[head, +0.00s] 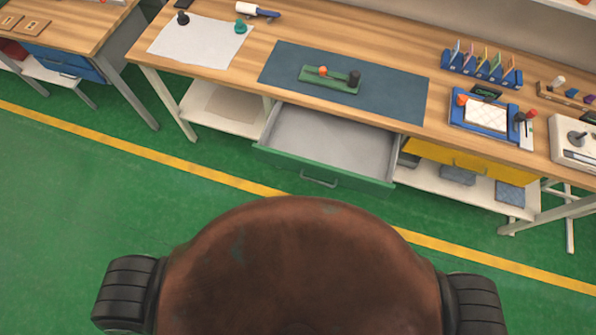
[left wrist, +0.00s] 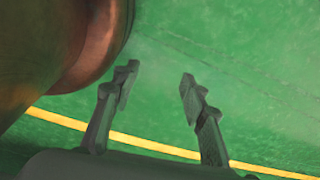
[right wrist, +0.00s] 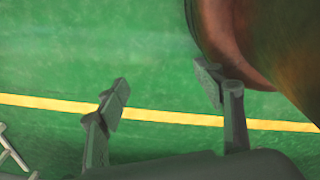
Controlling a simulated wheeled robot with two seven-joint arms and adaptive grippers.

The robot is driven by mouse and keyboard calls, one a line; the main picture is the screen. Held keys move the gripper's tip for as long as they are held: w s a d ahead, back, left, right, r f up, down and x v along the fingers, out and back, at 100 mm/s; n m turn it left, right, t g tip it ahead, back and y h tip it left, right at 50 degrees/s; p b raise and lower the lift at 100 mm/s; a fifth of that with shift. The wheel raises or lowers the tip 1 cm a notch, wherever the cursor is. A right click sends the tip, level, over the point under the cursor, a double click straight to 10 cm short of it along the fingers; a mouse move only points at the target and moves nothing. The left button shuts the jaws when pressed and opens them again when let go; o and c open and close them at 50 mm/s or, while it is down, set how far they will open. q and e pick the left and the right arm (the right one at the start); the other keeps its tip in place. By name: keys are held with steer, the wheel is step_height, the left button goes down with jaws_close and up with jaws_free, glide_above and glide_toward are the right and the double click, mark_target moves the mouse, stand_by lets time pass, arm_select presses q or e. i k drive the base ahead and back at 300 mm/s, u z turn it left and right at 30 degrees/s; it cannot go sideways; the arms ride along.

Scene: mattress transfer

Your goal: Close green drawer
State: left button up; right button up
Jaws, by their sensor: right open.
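The green drawer (head: 322,166) is pulled out from under the workbench in the head view. Its grey interior looks empty, and its front carries a metal handle (head: 319,181). Neither gripper shows in the head view. In the left wrist view my left gripper (left wrist: 160,82) is open and empty above the green floor. In the right wrist view my right gripper (right wrist: 163,82) is open and empty above the floor. Both grippers are beside my own body, and the drawer shows in neither wrist view.
The wooden workbench (head: 215,73) holds a dark mat (head: 395,100) with a green fixture (head: 330,84). A shut yellow drawer (head: 455,160) is to the right of the green one. A second bench (head: 75,30) stands at left. The floor (head: 110,185) before the drawer is clear.

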mark_target(359, 156)
steer(key=z, duration=0.3)
steer(key=k, duration=0.95)
steer(key=u, duration=0.85)
